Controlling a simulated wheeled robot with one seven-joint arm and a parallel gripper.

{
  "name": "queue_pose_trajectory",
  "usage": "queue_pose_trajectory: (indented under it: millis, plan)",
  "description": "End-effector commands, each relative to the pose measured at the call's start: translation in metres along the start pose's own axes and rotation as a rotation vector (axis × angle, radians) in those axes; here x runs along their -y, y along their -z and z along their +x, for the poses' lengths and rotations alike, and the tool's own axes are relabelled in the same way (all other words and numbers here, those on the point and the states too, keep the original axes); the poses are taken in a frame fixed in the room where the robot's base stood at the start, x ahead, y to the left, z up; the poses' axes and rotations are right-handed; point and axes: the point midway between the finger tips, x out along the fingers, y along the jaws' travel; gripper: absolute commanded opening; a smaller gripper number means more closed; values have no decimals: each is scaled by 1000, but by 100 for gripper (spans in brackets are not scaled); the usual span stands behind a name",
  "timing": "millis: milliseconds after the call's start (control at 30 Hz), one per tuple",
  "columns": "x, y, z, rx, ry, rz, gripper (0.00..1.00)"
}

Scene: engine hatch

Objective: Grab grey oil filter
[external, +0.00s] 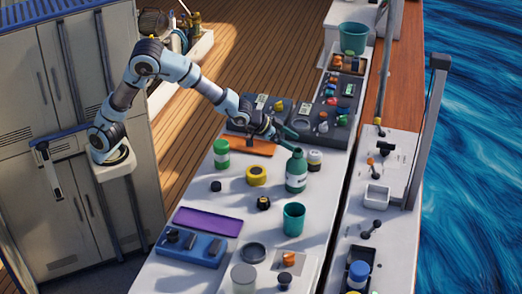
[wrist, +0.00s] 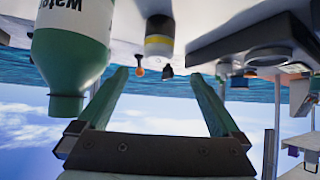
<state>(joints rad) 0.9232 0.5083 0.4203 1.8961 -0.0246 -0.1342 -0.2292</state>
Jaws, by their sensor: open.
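My gripper (external: 284,138) is open and empty, with green fingers, above the white counter near the green water bottle. It also shows in the wrist view (wrist: 158,76), where the picture is upside down. A grey cylinder (external: 244,279) stands at the bottom of the external view, far from my gripper; it may be the grey oil filter, but I cannot tell for sure.
The green water bottle (external: 296,175) stands close to my gripper and fills the upper left of the wrist view (wrist: 72,50). A teal cup (external: 293,220), yellow roll (external: 256,176), green-white can (external: 222,154) and blue tray (external: 188,246) stand on the counter. Dark trays lie behind.

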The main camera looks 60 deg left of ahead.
Motion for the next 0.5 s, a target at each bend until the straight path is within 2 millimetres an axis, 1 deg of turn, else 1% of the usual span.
queue_pose_trajectory:
  millis: [100,200,500]
  plan:
    - [2,0,20,5,3,0,100]
    - [2,0,33,4,3,0,100]
    - [0,-1,55,6,2,0,100]
